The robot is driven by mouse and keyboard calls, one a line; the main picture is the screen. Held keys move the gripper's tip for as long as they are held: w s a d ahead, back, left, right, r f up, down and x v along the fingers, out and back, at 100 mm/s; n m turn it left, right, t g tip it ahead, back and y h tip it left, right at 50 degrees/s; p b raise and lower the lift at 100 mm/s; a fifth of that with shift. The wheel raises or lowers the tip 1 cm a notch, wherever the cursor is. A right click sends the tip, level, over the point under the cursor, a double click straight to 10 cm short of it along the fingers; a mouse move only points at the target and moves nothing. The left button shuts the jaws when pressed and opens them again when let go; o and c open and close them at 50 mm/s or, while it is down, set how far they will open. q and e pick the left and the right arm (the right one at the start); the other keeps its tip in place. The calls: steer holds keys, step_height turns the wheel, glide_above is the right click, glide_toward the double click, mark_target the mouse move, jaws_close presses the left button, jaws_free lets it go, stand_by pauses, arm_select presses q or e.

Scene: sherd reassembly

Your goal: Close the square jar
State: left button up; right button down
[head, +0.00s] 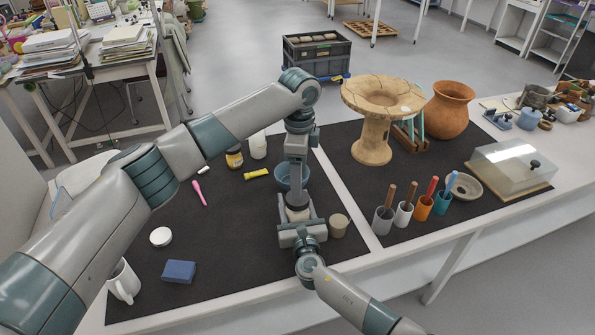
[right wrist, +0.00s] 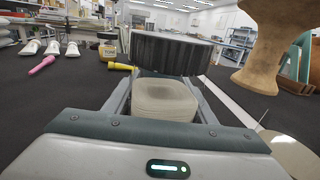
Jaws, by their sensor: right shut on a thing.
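The square jar, pale beige with rounded corners, sits between the fingers of my right gripper in the right wrist view (right wrist: 165,103); it is upright. My right gripper (head: 298,222) is shut on it near the front of the dark mat. My left gripper (head: 296,185) points straight down above and just behind the jar in the head view; its fingertips are too small to read, so I cannot tell whether it holds a lid. A dark, ribbed round thing (right wrist: 172,55) appears just above or behind the jar in the right wrist view; I cannot tell which.
A blue bowl (head: 305,174) stands behind my left gripper. A white disc (head: 161,236), a blue block (head: 179,271) and a white mug (head: 124,281) lie left. Tool cups (head: 403,214) stand right. The left mat has free room.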

mark_target(297, 212)
arm_select(q)
steer(key=n, duration=0.4)
steer(key=shift+r+n, duration=0.15)
steer(key=shift+n, duration=0.25)
steer(key=n, duration=0.4)
steer(key=shift+a+r, duration=0.1)
steer(key=shift+r, duration=0.05)
steer(key=n, duration=0.4)
steer(key=shift+r+n, duration=0.15)
steer(key=shift+n, duration=0.25)
steer(key=n, duration=0.5)
steer(key=shift+s+a+r, duration=0.1)
steer(key=shift+r, duration=0.1)
steer(key=shift+f, duration=4.05)
steer(key=c, duration=1.1)
